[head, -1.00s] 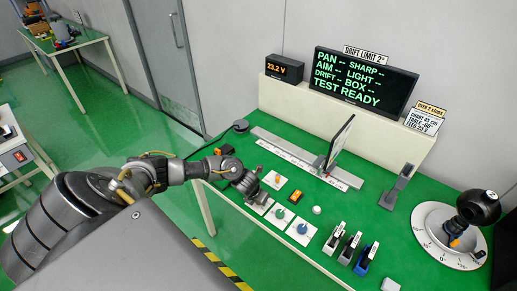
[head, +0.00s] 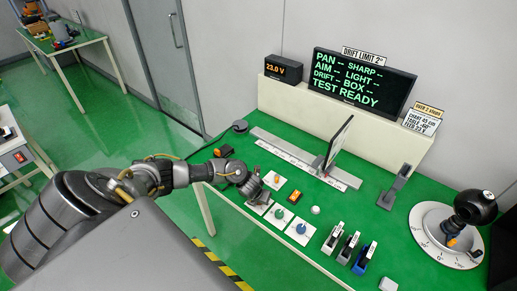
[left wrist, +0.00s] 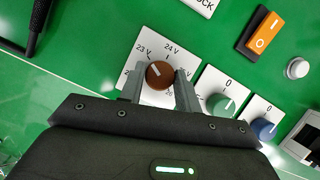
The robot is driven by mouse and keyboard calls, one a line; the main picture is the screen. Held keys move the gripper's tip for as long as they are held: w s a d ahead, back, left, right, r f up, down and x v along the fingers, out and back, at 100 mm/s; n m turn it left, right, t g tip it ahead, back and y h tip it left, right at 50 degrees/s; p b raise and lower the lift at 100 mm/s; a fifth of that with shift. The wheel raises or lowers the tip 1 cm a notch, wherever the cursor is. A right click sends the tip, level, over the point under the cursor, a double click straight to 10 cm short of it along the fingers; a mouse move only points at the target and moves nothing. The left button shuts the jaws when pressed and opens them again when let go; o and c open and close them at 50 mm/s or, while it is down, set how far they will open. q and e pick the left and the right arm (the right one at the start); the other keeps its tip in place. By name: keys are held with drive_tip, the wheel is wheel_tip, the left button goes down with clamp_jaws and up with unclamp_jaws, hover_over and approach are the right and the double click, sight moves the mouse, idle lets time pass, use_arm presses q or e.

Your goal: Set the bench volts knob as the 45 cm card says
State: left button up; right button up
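The brown volts knob (left wrist: 159,75) sits on a white dial plate (left wrist: 152,53) marked with 23 V and 24 V, seen in the left wrist view. Its pale pointer faces the 23 V side. My left gripper (left wrist: 160,82) has one finger on each side of the knob, apparently touching it. In the head view my left gripper (head: 262,192) is over this plate and hides the knob. The volts display (head: 283,69) reads 23.0 V. The card (head: 421,121) reads chart 45 cm, a table angle and feed 23 V. My right gripper is not in view.
A green knob (left wrist: 220,104) and a blue knob (left wrist: 263,128) stand right beside it. An orange rocker switch (left wrist: 265,32) and a white button (left wrist: 298,68) are close by. A rail with an upright panel (head: 338,143) lies behind; a turntable (head: 430,238) is at the right.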

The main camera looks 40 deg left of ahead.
use_arm(q)
drive_tip(key=o, duration=0.4)
drive_tip(key=p+v, duration=0.1)
drive_tip(key=v, duration=1)
drive_tip(key=shift+w+a+p, duration=0.1)
drive_tip(key=shift+p, duration=0.25)
